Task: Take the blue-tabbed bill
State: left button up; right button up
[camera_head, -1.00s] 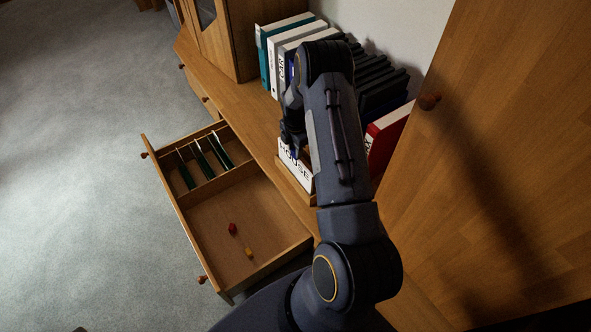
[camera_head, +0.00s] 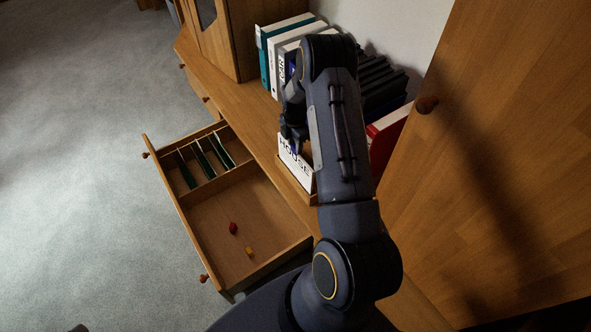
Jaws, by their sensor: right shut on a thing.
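A white file box labelled HOUSE (camera_head: 294,172) stands on the wooden cabinet top beside the open drawer. My right gripper (camera_head: 295,143) is over this box, pointing down. A small blue patch (camera_head: 297,149) shows at its fingertips and looks like the tab of the blue-tabbed bill. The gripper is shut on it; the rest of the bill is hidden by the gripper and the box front. My right arm covers the box's right part. My left gripper is not in view.
The open drawer (camera_head: 263,262) holds green-edged dividers (camera_head: 203,163), a red piece (camera_head: 233,228) and a yellow piece (camera_head: 250,252). White and teal binders (camera_head: 268,65), dark folders and a red binder (camera_head: 384,135) stand behind. A wooden door (camera_head: 490,150) is at the right.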

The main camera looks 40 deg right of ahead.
jog(key=shift+r+p, duration=1.75)
jog(key=shift+r, duration=1.85)
